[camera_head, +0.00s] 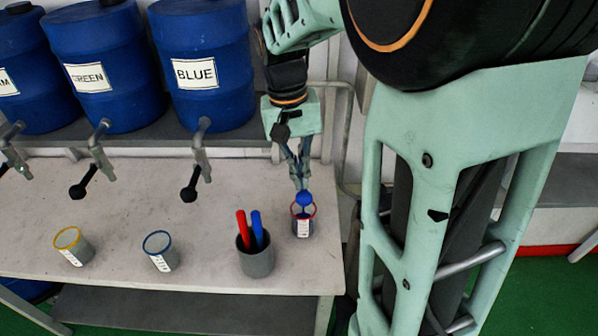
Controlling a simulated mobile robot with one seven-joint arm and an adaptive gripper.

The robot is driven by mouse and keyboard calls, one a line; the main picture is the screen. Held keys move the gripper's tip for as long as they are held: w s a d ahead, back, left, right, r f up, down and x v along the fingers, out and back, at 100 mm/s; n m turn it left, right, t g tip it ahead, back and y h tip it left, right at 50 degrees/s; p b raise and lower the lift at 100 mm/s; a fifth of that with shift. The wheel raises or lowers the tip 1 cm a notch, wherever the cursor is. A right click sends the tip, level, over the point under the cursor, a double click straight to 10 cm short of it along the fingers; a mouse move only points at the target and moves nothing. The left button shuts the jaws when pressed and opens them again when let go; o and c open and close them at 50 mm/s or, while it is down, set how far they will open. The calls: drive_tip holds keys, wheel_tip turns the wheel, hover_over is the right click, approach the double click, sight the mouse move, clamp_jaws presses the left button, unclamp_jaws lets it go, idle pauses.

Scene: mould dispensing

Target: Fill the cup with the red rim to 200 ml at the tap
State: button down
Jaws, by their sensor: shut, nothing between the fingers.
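The cup with the red rim (314,211) stands upright on the white bench near its right end, with a white scale label on its side. My gripper (302,186) points down right above this cup, fingers shut with nothing held. A blue rounded piece (304,199) shows just below the fingertips, over the cup's mouth; I cannot tell whether it touches them. The cup's inside is mostly hidden. Grey taps with black handles hang over the bench: one under the BLUE barrel (202,150), one under the GREEN barrel (100,150), and one at the left edge.
A grey holder (257,264) with a red and a blue stick stands left of the red-rimmed cup. A blue-rimmed cup (162,254) and a yellow-rimmed cup (76,250) stand further left. The blue barrels (212,100) sit on a shelf behind. The bench (120,215) is clear below the taps.

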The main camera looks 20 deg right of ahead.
drive_tip(key=shift+s+a+f+t+h+b, duration=0.15)
drive_tip(key=shift+s+f+t+b, duration=0.15)
drive_tip(key=shift+f+b, duration=0.4)
drive_tip(key=shift+s+d+f+t+h+b, duration=0.15)
drive_tip(key=shift+f+t+b, duration=0.3)
drive_tip(key=shift+b, duration=0.4)
drive_tip(key=shift+a, duration=0.1)
idle(6.3)
